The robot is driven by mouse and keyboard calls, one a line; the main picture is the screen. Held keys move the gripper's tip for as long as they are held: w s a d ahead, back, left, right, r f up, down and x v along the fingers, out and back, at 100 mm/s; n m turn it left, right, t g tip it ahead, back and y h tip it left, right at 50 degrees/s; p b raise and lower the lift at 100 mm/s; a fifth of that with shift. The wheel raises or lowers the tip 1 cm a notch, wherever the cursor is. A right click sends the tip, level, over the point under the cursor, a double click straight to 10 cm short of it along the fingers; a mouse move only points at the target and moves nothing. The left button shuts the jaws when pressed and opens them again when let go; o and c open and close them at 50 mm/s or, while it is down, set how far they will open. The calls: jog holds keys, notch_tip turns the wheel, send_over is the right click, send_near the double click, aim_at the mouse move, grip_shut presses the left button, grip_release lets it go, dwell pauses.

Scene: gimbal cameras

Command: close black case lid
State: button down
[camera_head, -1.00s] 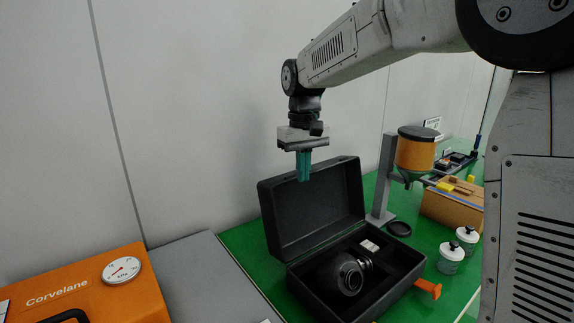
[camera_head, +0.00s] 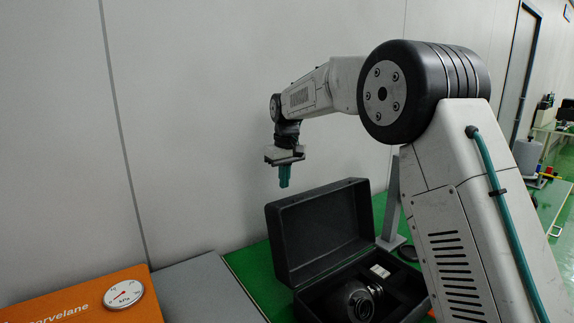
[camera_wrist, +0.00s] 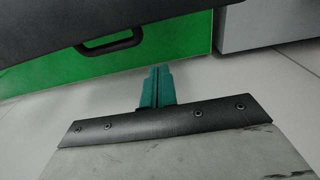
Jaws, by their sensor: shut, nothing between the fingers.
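The black case (camera_head: 300,305) stands open on the green table in the head view, its lid (camera_head: 322,232) tilted up at the back. A round dark lens-like object (camera_head: 352,300) and a small white item (camera_head: 380,271) lie inside. My gripper (camera_head: 284,184) has teal fingers pressed together and empty. It hangs above and a little left of the lid's top edge, apart from it in the picture. In the wrist view the fingers (camera_wrist: 158,86) point toward a green panel, and a dark surface with a handle (camera_wrist: 112,43) crosses the top.
An orange box with a round gauge (camera_head: 124,294) is at the lower left, beside a grey surface (camera_head: 205,290). A grey post (camera_head: 393,205) stands right of the case, partly behind my arm. The pale wall is behind the lid.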

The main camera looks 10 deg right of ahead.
jog(key=shift+s+d+f, duration=0.2)
jog(key=shift+s+d, duration=0.05)
jog(key=shift+s, duration=0.3)
jog(key=shift+s+d+f, duration=0.2)
jog(key=shift+s+d, duration=0.1)
jog(key=shift+s, duration=0.3)
jog(key=shift+s+d+f, duration=0.2)
jog(key=shift+s+d, duration=0.05)
jog(key=shift+s, duration=0.3)
